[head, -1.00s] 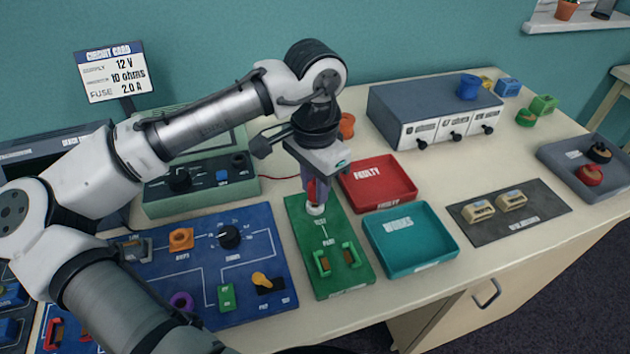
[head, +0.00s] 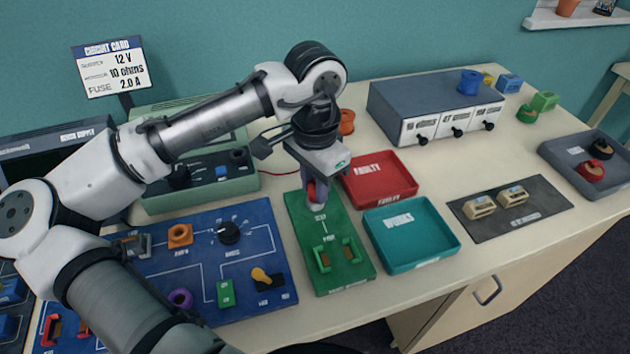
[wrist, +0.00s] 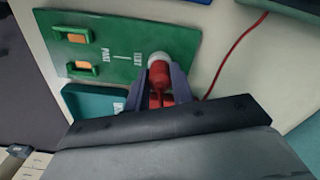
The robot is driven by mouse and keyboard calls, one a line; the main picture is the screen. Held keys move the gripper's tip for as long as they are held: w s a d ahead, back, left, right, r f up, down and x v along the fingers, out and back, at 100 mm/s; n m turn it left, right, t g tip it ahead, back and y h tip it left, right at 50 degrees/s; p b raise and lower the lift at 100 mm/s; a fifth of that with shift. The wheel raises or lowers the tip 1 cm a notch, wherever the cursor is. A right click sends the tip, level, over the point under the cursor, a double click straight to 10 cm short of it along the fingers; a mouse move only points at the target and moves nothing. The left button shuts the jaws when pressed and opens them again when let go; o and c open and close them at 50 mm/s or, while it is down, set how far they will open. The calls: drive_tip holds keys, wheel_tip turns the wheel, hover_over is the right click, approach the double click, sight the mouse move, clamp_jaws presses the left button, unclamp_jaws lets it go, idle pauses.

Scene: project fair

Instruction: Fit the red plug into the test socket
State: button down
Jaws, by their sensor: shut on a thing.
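My gripper (head: 314,196) is shut on the red plug (wrist: 163,79) and points down at the far end of the green test board (head: 333,236). The plug also shows between the fingers in the head view (head: 311,190). The test socket is a pale round ring (wrist: 158,58) beside the TEST label. The plug's lower end is at this ring in the wrist view, lined up with it. The fingers hide part of the plug, and I cannot tell how deep it sits.
A red FAULTY tray (head: 412,190) and a teal WORKS tray (head: 456,236) stand just right of the board. The blue circuit board (head: 205,290) lies to the left. A green instrument (head: 205,200) stands behind. A red wire (wrist: 236,57) runs close by.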

drive_tip(key=shift+f, duration=0.1)
drive_tip(key=c, duration=0.6)
unclamp_jaws()
drive_tip(key=shift+c, duration=0.2)
drive_tip(key=shift+r+p, duration=3.85)
drive_tip(key=shift+r, duration=0.2)
